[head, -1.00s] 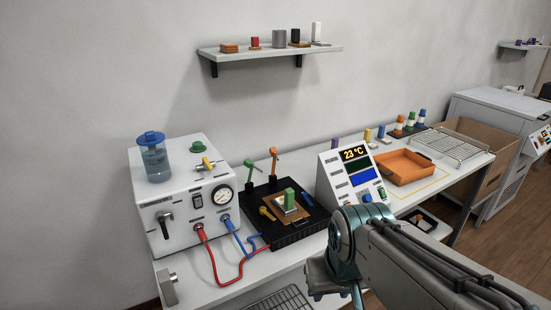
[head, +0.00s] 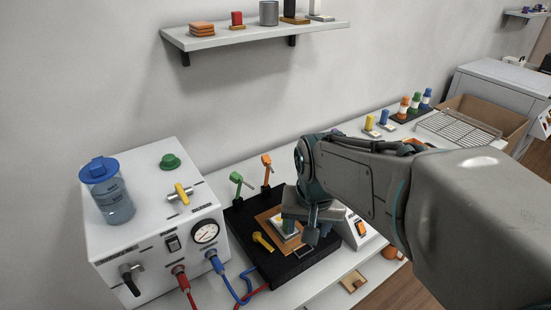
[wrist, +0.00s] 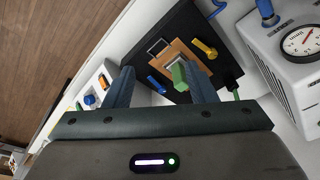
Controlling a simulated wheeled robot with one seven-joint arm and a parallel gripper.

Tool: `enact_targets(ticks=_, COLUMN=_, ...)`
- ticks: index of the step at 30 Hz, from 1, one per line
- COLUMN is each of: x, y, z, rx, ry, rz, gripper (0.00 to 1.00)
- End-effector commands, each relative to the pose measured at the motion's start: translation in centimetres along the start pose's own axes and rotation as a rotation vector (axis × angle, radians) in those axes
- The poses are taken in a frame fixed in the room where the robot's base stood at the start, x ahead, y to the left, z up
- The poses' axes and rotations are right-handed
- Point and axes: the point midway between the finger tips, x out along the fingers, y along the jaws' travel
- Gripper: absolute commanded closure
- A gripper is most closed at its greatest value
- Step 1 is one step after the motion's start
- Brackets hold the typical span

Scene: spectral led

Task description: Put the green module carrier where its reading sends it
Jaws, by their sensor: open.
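The green module carrier (wrist: 179,73) has a green block on a pale metal base. It sits on a copper-brown plate (wrist: 176,48) on the black fixture (head: 243,228). In the head view the carrier (head: 286,226) is partly hidden by my gripper (head: 312,222). My gripper is open above the fixture. In the wrist view the green block shows between the fingers of my gripper (wrist: 160,70), closer to the right finger. I cannot tell whether a finger touches it. The instrument with the display is mostly hidden behind my arm; its reading does not show.
The fixture has a yellow lever (head: 262,241), a green lever (head: 238,181) and an orange lever (head: 267,164). A white pump box (head: 150,225) with gauge and red and blue cables stands left. A wire rack (head: 458,130) lies far right. A shelf (head: 250,35) hangs above.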

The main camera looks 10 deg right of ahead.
Motion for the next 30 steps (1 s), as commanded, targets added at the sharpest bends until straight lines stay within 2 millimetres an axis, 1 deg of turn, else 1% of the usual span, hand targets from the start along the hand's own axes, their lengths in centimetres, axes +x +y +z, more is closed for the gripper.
enact_targets(ticks=1, x=-0.2, y=-0.4, z=-1.3, rx=0.060, ry=-0.019, rz=0.009, gripper=0.49)
enact_targets(ticks=7, x=0.8, y=-1.8, z=-5.8, rx=0.315, ry=-0.066, rz=0.041, gripper=0.49)
enact_targets(ticks=12, x=2.5, y=-2.9, z=-9.2, rx=0.533, ry=-0.105, rz=0.069, gripper=0.49)
enact_targets(ticks=15, x=3.7, y=-3.4, z=-10.8, rx=0.649, ry=-0.126, rz=0.085, gripper=0.49)
enact_targets(ticks=18, x=4.8, y=-3.9, z=-12.1, rx=0.743, ry=-0.141, rz=0.098, gripper=0.49)
enact_targets(ticks=21, x=5.7, y=-4.2, z=-12.9, rx=0.812, ry=-0.152, rz=0.108, gripper=0.49)
enact_targets(ticks=25, x=6.3, y=-4.4, z=-13.5, rx=0.859, ry=-0.159, rz=0.115, gripper=0.49)
enact_targets(ticks=30, x=7.6, y=-4.3, z=-13.3, rx=0.872, ry=-0.162, rz=0.119, gripper=0.49)
